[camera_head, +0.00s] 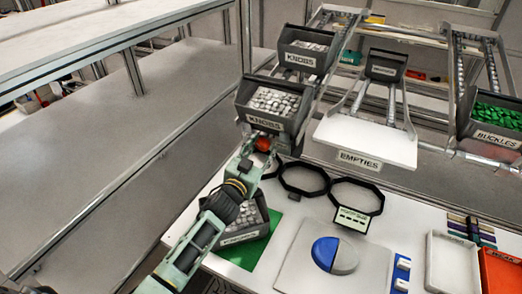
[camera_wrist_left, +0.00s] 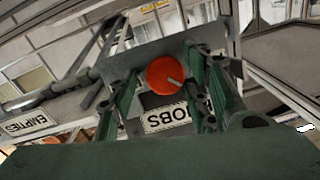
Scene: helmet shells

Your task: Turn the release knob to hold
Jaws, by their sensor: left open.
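The release knob (camera_wrist_left: 165,75) is a round red disc with a small pale pointer mark toward its lower right in the left wrist view. It sits on a grey plate (camera_wrist_left: 150,45). In the head view the red knob (camera_head: 263,144) shows just below the front of the lower KNOBS bin (camera_head: 266,122). My left gripper (camera_wrist_left: 164,84) is open, its two green fingers on either side of the knob; I cannot tell whether they touch it. It also shows in the head view (camera_head: 260,154), reaching up to the knob. My right gripper is not in view.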

